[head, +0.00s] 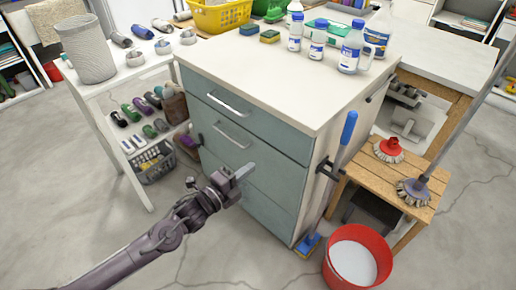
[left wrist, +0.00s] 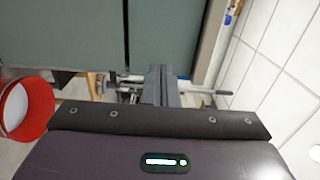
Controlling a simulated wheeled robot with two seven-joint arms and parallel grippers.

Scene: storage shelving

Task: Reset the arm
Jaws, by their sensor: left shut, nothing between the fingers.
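My left arm comes in from the bottom left in the head view. Its gripper (head: 243,171) is shut and empty, in front of the drawer fronts of the grey-green cabinet (head: 245,105). In the left wrist view the shut fingers (left wrist: 161,84) point away from the camera, with a cabinet panel (left wrist: 165,35) behind them. I cannot tell how large the gap to the cabinet is. My right gripper is not in view.
A red bucket (head: 335,275) stands on the floor at the lower right. A blue-handled broom (head: 340,165) leans by the cabinet corner. A wooden stool (head: 425,200) holds brushes. A white shelf (head: 128,75) stands left. The floor at lower left is clear.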

